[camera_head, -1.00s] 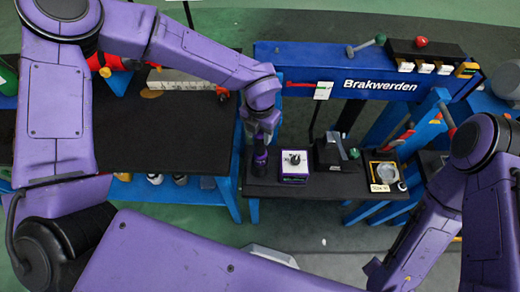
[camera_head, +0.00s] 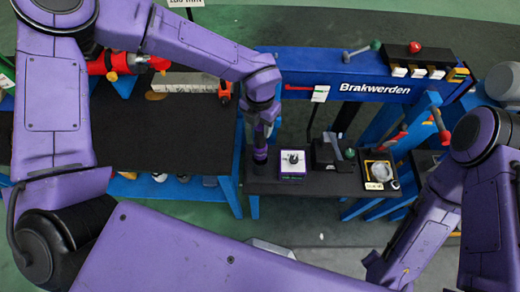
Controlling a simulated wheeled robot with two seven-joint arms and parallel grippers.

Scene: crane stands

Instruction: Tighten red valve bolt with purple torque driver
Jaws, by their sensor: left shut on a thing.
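The purple torque driver (camera_head: 260,155) is upright at the left end of the small dark table. My left gripper (camera_head: 262,128) points down over it and is shut around its upper part. Whether the driver's lower end touches the table is too small to tell. A red valve (camera_head: 120,63) with orange parts lies at the back of the black bench on the left, partly behind my left arm. I cannot make out its bolt. My right arm is at the right, and its gripper does not show.
The small dark table (camera_head: 325,187) also holds a white and purple box (camera_head: 292,164), a dark device (camera_head: 329,151) and a yellow-edged tray (camera_head: 381,172). The blue "Brakwerden" beam (camera_head: 300,65) stands behind. A black bench (camera_head: 160,135) lies left, mostly clear.

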